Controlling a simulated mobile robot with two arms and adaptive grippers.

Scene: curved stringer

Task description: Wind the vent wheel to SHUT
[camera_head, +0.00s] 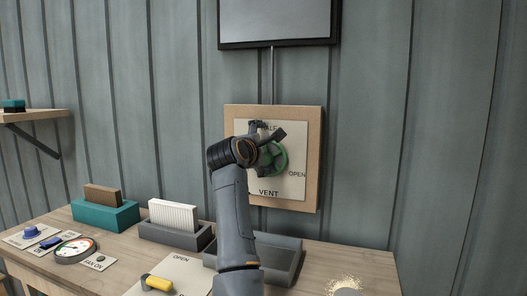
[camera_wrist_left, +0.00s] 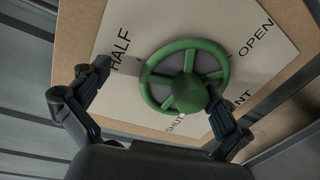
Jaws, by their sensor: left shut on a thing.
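The green vent wheel (camera_head: 279,158) is mounted on a pale label plate (camera_head: 292,188) on a wooden panel. My left gripper (camera_head: 268,135) is at the wheel and hides its left part in the head view. In the left wrist view the wheel (camera_wrist_left: 157,101) shows its spokes and a cone-shaped hub. My left gripper's fingers (camera_wrist_left: 160,80) stand on either side, the right one overlapping the rim. It is shut on the wheel. HALF, OPEN, SHUT and VENT are printed around it; SHUT is partly covered. A small pale mark sits below the hub. My right gripper is out of view.
On the bench below are a grey tray (camera_head: 285,262), a grey holder with a white block (camera_head: 174,215), a teal holder (camera_head: 105,216), a gauge (camera_head: 75,250) and a yellow handle (camera_head: 157,283).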

